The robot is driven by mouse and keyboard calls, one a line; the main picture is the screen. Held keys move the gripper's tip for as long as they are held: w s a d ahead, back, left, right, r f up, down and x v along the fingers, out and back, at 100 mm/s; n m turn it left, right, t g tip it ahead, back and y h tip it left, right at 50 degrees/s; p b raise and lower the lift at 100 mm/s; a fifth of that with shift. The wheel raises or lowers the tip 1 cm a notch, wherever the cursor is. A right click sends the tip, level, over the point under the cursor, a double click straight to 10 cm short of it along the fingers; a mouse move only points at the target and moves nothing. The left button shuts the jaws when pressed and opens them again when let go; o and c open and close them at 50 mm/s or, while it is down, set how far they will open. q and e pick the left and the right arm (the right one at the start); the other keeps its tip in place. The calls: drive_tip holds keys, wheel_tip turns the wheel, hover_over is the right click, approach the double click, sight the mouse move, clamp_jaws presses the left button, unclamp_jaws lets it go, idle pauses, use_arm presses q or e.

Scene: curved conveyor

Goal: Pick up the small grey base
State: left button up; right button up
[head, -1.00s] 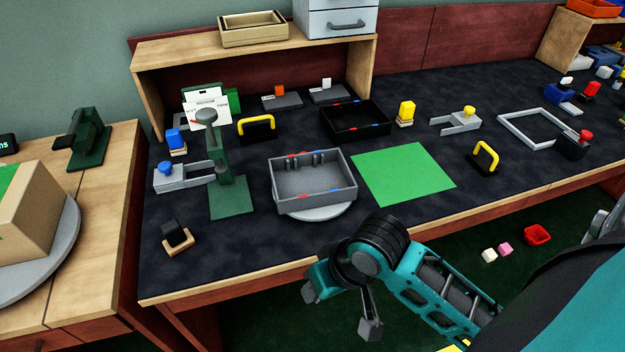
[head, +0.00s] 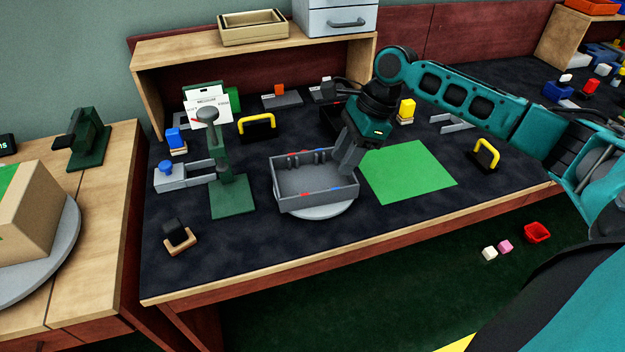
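A grey open-topped base (head: 330,199), shaped like a shallow box with red and blue marks on its rim, sits upright on a round grey plate (head: 322,212) on the dark bench. Several small upright pieces show inside its back wall. My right gripper (head: 350,160) reaches down from above at the base's right end wall. Its fingers overlap that wall in the picture. I cannot tell whether they close on the wall or stand beside it. My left gripper is out of view.
A green mat (head: 410,172) lies right of the base. A dark green press (head: 230,195) stands left of it. My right arm partly covers a black tray (head: 331,122) behind. A yellow-handled black block (head: 487,156) is farther right. The bench front before the base is clear.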

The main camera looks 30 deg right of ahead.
sight(323, 191)
drive_tip(key=x, duration=0.6)
drive_tip(key=shift+b, duration=0.4)
drive_tip(key=b+x, duration=0.1)
drive_tip(key=x, duration=0.3)
drive_tip(key=shift+w+f, duration=0.1)
drive_tip(key=shift+w, duration=0.1)
drive_tip(key=shift+a+f, duration=0.1)
drive_tip(key=shift+f, duration=0.2)
drive_tip(key=shift+c, duration=0.2)
drive_tip(key=c, duration=0.6)
clamp_jaws()
